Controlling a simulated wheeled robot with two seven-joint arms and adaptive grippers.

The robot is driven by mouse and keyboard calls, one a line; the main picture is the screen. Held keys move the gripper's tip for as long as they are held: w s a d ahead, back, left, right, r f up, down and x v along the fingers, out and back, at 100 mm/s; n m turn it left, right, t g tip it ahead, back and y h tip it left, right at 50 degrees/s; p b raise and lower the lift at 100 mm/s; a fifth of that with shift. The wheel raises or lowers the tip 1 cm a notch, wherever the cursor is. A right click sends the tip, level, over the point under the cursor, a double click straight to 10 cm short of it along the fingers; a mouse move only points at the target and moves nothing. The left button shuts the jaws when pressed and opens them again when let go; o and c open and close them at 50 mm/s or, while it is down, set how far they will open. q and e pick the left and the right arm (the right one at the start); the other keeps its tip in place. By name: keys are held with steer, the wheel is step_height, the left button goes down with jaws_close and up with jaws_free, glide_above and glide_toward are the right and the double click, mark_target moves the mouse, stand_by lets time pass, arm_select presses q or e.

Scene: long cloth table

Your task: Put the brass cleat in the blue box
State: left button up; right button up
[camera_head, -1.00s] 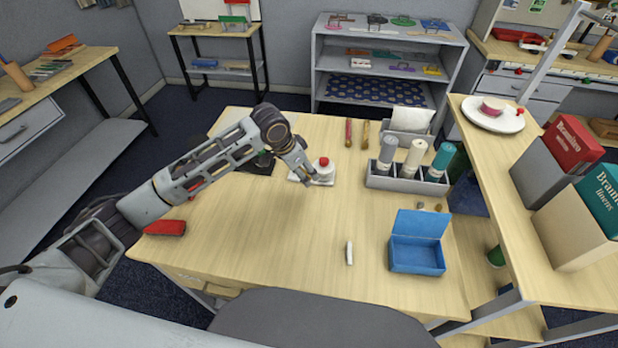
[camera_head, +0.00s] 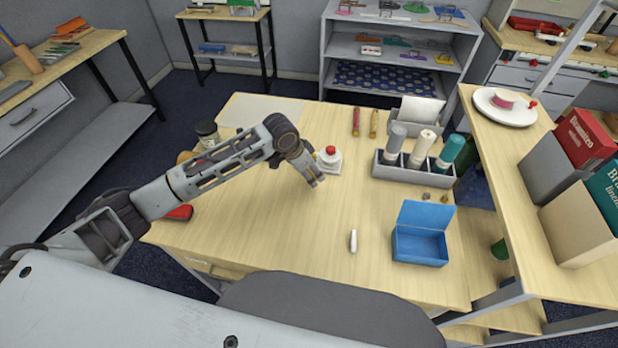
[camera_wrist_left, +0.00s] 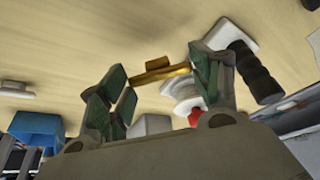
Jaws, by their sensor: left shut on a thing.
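The brass cleat (camera_wrist_left: 160,72) is a small gold-coloured bar with a raised middle, held between the green-padded fingers of my left gripper (camera_wrist_left: 162,80) in the left wrist view. In the head view my left gripper (camera_head: 315,181) hangs over the table, just in front of a white stand with a red knob; the cleat is hard to make out there. The blue box (camera_head: 420,246) stands with its lid up on the table's front right, to the right of my gripper and nearer the front edge. It also shows in the left wrist view (camera_wrist_left: 38,124). My right gripper is not in view.
The white stand (camera_head: 327,163) is close behind my gripper. A small white piece (camera_head: 353,241) lies between my gripper and the box.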

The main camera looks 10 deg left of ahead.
arm_select(q)
steer(key=shift+f, duration=1.9)
steer(key=shift+f, duration=0.1)
steer(key=o, duration=0.9)
steer(key=shift+v, duration=6.15)
